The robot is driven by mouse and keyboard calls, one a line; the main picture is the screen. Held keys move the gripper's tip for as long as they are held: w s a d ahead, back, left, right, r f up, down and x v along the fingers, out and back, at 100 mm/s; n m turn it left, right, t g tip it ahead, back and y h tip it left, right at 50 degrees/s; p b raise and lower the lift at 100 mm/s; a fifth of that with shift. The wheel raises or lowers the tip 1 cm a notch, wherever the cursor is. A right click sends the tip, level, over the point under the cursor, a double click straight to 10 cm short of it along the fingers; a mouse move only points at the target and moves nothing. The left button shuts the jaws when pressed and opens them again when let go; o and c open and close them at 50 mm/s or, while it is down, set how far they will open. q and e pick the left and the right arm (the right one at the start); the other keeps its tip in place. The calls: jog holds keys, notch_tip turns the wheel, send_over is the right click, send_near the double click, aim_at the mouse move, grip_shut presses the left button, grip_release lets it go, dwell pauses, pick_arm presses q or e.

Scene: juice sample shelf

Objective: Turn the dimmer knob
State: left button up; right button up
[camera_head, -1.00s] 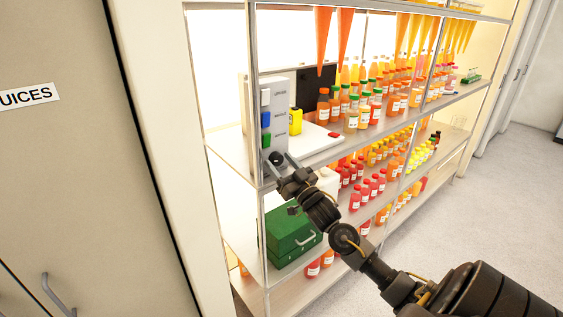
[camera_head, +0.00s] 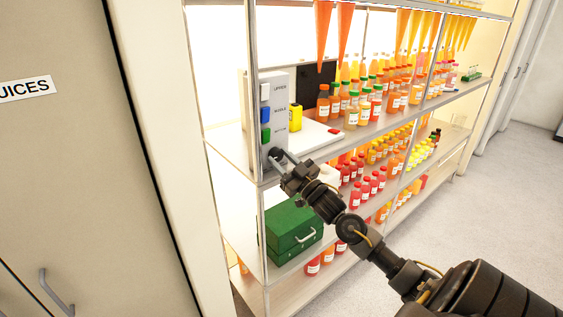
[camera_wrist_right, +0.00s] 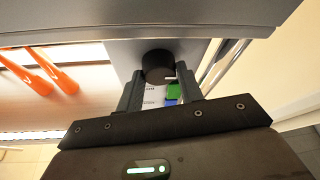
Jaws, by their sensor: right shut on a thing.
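The dimmer knob (camera_head: 274,154) is a dark round knob low on the grey control panel (camera_head: 281,97) at the left end of the shelf. My right gripper (camera_head: 279,158) is at the panel, with its fingers closed around the knob. In the right wrist view the black knob (camera_wrist_right: 157,64) sits between the two fingers of the gripper (camera_wrist_right: 158,74). The fingers partly hide the knob's sides in the head view. My left gripper is not in view.
White, blue and green switches (camera_head: 265,114) line the panel above the knob. A yellow object (camera_head: 295,117) stands beside it. Juice bottles (camera_head: 352,113) fill the shelf to the right. A green case (camera_head: 294,229) sits below. A metal shelf post (camera_head: 258,215) is close by.

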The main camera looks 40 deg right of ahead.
jog(key=o, duration=1)
jog(key=b+v, duration=0.4)
jog(key=v, duration=0.7)
jog(key=shift+r, duration=0.1)
